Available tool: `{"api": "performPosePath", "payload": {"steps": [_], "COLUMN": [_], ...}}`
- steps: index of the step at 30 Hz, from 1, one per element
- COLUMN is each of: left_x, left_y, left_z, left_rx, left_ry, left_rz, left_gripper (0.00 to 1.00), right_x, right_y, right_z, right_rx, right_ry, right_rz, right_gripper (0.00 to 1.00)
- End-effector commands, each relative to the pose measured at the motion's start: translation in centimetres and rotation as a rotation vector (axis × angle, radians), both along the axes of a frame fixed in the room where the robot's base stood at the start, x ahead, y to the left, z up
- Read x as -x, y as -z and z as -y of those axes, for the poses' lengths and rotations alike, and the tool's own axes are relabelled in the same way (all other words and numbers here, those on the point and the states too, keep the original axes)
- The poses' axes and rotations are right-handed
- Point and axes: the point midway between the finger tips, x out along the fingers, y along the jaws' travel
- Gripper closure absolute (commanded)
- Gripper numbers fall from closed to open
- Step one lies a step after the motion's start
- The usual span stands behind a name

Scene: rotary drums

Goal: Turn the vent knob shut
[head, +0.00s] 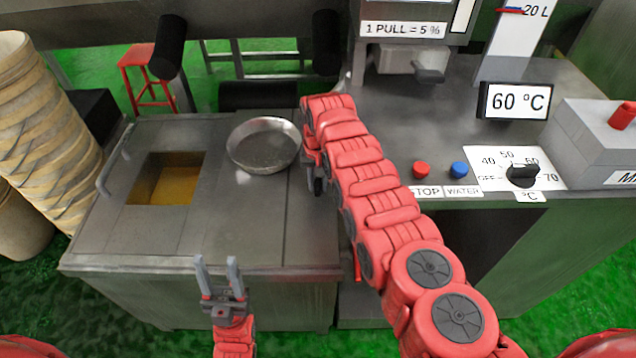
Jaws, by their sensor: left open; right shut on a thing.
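I cannot make out a labelled vent knob in the head view. My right arm reaches up and left across the middle. Its gripper (318,184) is largely hidden by its own wrist, beside the gap between the left cabinet and the grey machine. My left gripper (217,268) is open and empty, fingers pointing up, in front of the left cabinet's front edge. A black dial knob (522,174) on a white temperature scale is at the right, apart from both grippers.
A round metal pan (264,146) sits on the left cabinet (240,225), near an opening with yellowish contents (175,184). A red button (421,170) and a blue button (459,170) are right of my arm. Stacked baskets (45,130) stand at the left.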

Motion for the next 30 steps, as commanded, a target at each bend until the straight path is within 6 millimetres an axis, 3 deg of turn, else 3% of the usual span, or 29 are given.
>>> {"api": "performPosePath", "payload": {"steps": [30], "left_x": [0.0], "left_y": [1.1], "left_z": [0.0], "left_rx": [0.0], "left_ry": [0.0], "left_rz": [0.0], "left_gripper": [0.5], "right_x": [0.0], "right_y": [0.0], "right_z": [0.0], "right_rx": [-0.002], "right_ry": [0.899], "right_rz": [0.0], "right_gripper": [1.0]}}
